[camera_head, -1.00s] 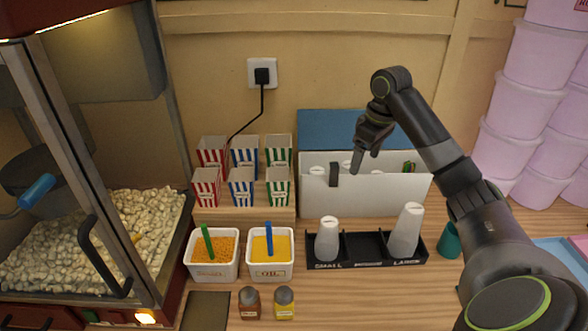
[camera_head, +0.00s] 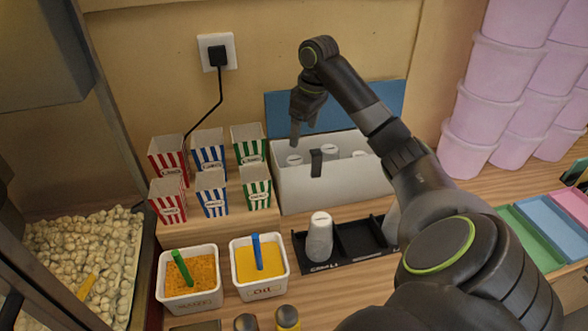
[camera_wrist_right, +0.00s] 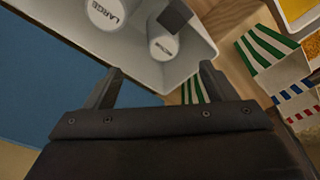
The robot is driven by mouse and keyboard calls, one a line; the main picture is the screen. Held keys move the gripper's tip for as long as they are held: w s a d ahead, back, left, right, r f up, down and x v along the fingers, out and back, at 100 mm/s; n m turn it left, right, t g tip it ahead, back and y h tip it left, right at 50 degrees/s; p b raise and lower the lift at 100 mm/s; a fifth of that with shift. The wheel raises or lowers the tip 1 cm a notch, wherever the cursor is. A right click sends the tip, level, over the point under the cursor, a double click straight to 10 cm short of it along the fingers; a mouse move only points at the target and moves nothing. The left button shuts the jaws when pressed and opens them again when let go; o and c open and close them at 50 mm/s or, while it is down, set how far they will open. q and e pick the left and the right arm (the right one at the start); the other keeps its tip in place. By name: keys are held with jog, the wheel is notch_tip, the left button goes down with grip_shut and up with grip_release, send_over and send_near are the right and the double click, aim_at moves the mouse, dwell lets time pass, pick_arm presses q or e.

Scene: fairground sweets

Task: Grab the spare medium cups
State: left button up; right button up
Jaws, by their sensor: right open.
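A white open box (camera_head: 345,188) stands by the wall with upside-down white cups in it. One cup (camera_head: 294,160) is left of the black clip on the box's front wall; others (camera_head: 329,153) are right of it. My right gripper (camera_head: 294,138) is open and empty above the box's left end. In the right wrist view the open fingers (camera_wrist_right: 158,80) point toward a white cup (camera_wrist_right: 163,45), its label too small to read surely. A cup marked LARGE (camera_wrist_right: 108,12) is beside it. My left gripper is not in view.
A black tray (camera_head: 357,240) in front of the box holds a cup stack (camera_head: 319,238) at left; its middle slot is empty. Striped popcorn boxes (camera_head: 210,155) stand close left of the white box. A blue panel (camera_head: 390,98) is behind it. Pink tubs (camera_head: 482,115) are stacked at right.

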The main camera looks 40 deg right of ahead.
aim_at(296, 160)
jog(key=f+b, duration=0.1)
jog(key=f, duration=0.1)
jog(key=f+b, duration=0.1)
jog(key=shift+w+a+f+b, duration=0.1)
jog(key=shift+w+f+b, duration=0.15)
jog(key=shift+f+b, duration=0.15)
jog(key=f+b, duration=0.2)
jog(key=f, duration=0.1)
jog(key=shift+w+a+f, duration=0.1)
jog(key=shift+w, duration=0.1)
jog(key=shift+w+f, duration=0.15)
jog(key=shift+f, duration=0.15)
jog(key=f, duration=0.1)
jog(key=f+p, duration=0.1)
jog(key=f, duration=0.1)
jog(key=w+a+f, duration=0.1)
jog(key=shift+f+p, duration=0.25)
jog(key=shift+p, duration=0.1)
jog(key=shift+f, duration=0.35)
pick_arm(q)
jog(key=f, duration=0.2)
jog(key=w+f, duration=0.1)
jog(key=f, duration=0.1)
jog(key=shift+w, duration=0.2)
pick_arm(e)
jog(key=shift+d, duration=0.1)
jog(key=shift+c, duration=0.5)
jog(key=c, duration=1.2)
jog(key=shift+c, duration=0.2)
